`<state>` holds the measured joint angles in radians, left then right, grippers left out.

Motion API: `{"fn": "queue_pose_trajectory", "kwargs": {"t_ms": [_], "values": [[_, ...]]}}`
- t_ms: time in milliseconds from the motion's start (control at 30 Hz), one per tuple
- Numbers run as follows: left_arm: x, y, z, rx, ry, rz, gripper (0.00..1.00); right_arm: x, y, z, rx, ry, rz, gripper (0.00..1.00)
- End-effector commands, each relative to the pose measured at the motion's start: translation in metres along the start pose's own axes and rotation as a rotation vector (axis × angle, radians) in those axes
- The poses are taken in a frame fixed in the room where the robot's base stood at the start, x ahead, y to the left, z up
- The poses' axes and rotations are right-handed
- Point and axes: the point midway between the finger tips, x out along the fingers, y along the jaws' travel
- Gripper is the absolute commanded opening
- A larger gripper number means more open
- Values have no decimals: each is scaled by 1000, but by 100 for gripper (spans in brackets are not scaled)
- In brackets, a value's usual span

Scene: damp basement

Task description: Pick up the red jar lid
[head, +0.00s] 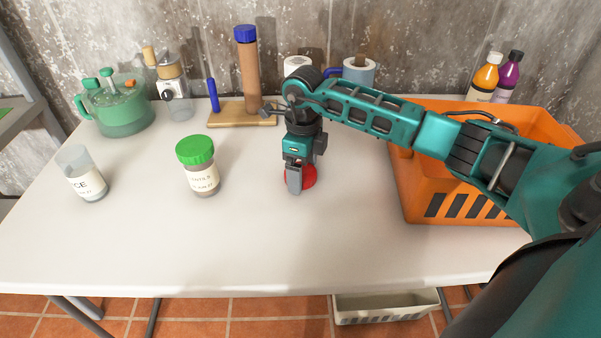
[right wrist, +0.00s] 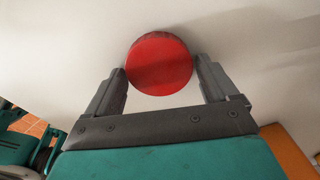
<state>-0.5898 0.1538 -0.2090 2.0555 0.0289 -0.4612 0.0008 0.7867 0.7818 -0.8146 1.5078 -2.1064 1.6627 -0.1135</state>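The red jar lid (head: 309,176) lies on the white table near its middle, partly hidden in the head view by my right gripper (head: 294,182). In the right wrist view the round red lid (right wrist: 160,63) sits between the fingertips of my right gripper (right wrist: 160,68). The fingers are spread, one on each side of the lid; I cannot tell whether they touch it. My left gripper is not in view.
A green-lidded jar (head: 200,170) and an open glass jar (head: 84,175) stand to the left. An orange crate (head: 420,195) stands right, under my right arm. A wooden stand (head: 235,118) is behind. The table front is clear.

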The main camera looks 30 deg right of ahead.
Motion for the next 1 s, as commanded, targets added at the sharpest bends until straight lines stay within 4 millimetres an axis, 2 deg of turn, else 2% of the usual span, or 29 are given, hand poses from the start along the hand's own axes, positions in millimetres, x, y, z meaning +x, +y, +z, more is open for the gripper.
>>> {"fn": "queue_pose_trajectory", "kwargs": {"t_ms": [67, 400, 767, 867, 1000], "values": [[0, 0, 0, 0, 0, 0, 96, 0, 0, 0, 0, 0, 0, 79], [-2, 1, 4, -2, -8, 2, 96, 0, 0, 0, 0, 0, 0, 46], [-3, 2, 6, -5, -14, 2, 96, -6, 0, 0, 0, 0, -1, 45], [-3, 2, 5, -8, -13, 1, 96, -15, 0, 0, -1, -2, 0, 45], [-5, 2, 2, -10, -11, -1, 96, -40, -1, 1, 0, -4, -3, 45]]}}
